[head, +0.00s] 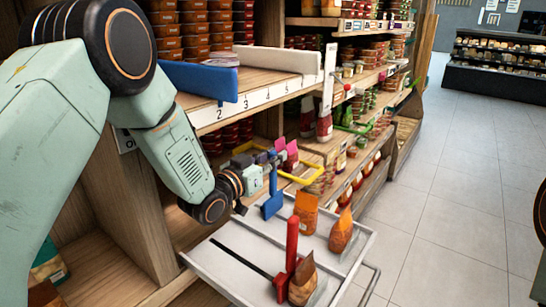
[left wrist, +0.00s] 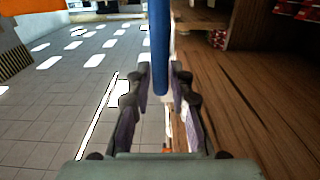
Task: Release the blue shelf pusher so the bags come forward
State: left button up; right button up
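The blue pusher (head: 272,203) stands upright at the back of a pale pulled-out tray (head: 222,262). My left gripper (head: 284,152) is at its upper end. In the left wrist view, the blue bar (left wrist: 160,50) runs down between the fingertips of my left gripper (left wrist: 162,80). The fingers stand apart on both sides of it, with narrow gaps showing, so the gripper looks open around it. Orange bags (head: 305,213) and (head: 341,232) are on the tray in front of the blue pusher. My right gripper is not in view.
A red pusher (head: 291,245) stands on the tray beside a brown-orange bag (head: 302,284). A wooden shelf with a numbered white edge (head: 262,97) and a blue block (head: 198,81) is above. A yellow frame (head: 312,176) lies behind.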

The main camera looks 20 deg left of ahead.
pick_arm(q)
jog(key=shift+w+d, duration=0.1)
jog(key=shift+d, duration=0.1)
jog(key=c, duration=0.3)
jog(key=shift+a+f, duration=0.1)
grip_shut()
